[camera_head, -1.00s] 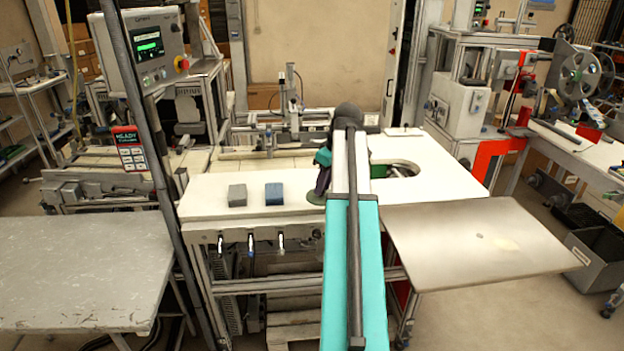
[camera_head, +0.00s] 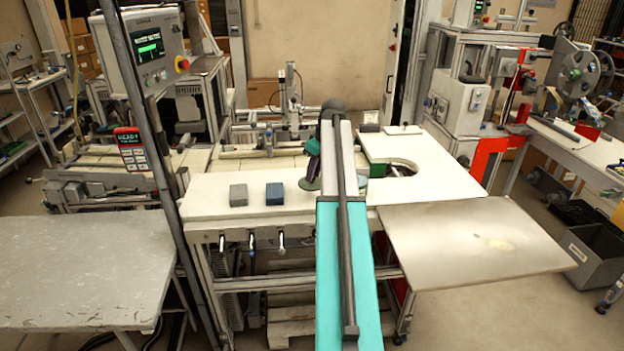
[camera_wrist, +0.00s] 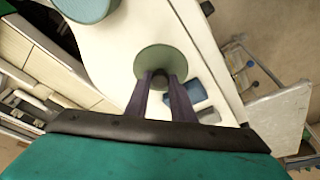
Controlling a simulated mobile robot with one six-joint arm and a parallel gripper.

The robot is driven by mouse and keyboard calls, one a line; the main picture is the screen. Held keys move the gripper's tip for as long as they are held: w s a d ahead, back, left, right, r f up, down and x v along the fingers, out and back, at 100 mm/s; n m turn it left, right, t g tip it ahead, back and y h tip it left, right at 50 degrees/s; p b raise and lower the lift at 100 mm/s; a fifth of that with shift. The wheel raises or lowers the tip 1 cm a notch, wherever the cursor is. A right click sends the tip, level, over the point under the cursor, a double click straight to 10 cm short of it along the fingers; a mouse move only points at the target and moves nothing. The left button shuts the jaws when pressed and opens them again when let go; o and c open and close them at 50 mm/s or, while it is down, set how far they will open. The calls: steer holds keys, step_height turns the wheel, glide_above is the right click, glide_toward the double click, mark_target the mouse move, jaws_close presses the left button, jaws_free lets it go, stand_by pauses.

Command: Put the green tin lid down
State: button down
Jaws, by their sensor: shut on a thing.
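The green tin lid (camera_wrist: 160,60) is a flat round grey-green disc with a small dark knob. In the wrist view it sits at my fingertips, above the white worktop. My gripper (camera_wrist: 161,84) has its two purple fingers closed on the knob. In the head view the lid (camera_head: 309,184) shows small and dark beside my arm, over the front part of the worktop. My gripper (camera_head: 312,166) is partly hidden there by my arm. I cannot tell whether the lid touches the worktop.
A grey block (camera_head: 238,195) and a blue block (camera_head: 274,194) stand on the white worktop (camera_head: 215,208), left of the lid. A round teal thing (camera_wrist: 86,6) is cut off at the wrist view's top edge. A rounded cut-out lies right of my arm.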

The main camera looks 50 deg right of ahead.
mark_target(313, 182)
steer(key=shift+w, duration=0.15)
steer(key=shift+w+d, duration=0.3)
steer(key=shift+w, duration=0.15)
steer(key=shift+f+p, duration=1)
steer(key=shift+f, duration=0.85)
steer(key=shift+f, duration=0.6)
steer(key=c, duration=1.5)
jaws_free()
steer(key=shift+r, duration=0.1)
